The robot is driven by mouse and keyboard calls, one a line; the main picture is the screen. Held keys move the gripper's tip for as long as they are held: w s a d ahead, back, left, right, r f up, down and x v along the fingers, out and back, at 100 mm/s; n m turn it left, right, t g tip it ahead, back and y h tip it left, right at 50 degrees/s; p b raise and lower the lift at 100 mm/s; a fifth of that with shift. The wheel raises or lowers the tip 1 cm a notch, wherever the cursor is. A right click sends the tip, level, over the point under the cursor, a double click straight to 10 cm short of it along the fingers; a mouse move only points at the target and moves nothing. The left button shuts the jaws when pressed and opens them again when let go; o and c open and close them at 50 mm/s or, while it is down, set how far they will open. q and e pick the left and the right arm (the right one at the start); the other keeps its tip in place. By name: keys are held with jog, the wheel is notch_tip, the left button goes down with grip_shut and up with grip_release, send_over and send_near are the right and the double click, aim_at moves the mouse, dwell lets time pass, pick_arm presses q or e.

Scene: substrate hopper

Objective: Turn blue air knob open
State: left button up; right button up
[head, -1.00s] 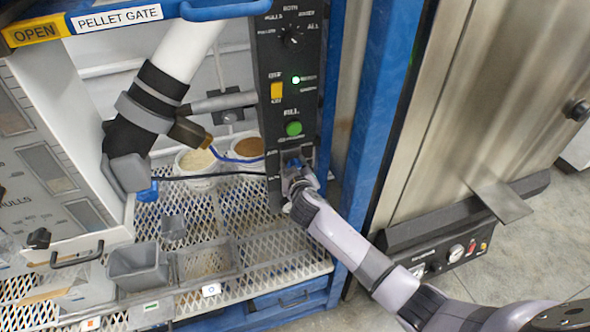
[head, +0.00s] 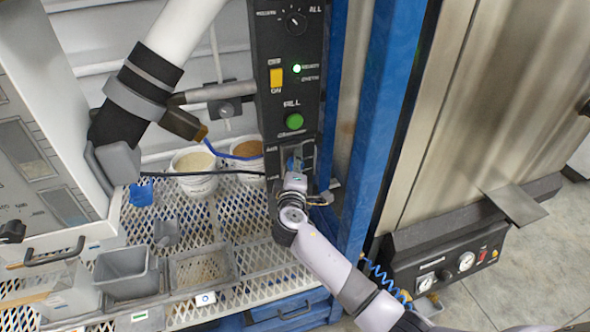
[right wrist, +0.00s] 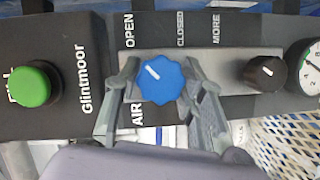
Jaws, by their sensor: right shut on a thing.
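The blue air knob (right wrist: 160,84) is on the black control panel (right wrist: 68,122), between the two fingers of my right gripper (right wrist: 160,74). The fingers are shut on its sides. In the right wrist view its white mark points to the upper left, toward the word OPEN; CLOSED is printed to the right. In the head view my right gripper (head: 296,164) is at the lower part of the panel and mostly hides the knob. My left gripper is not in view.
A green button (right wrist: 34,84) and a black knob (right wrist: 266,73) flank the blue knob. A blue post (head: 388,120) stands close right of my right arm. Below left is a mesh shelf (head: 225,215) with a grey bin (head: 126,274) and white cups (head: 195,180).

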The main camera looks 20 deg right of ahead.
jog(key=shift+n, duration=0.4)
jog(key=o, duration=1.2)
jog(key=v, duration=1.2)
jog(key=shift+a+f, duration=0.1)
jog(key=shift+f, duration=0.15)
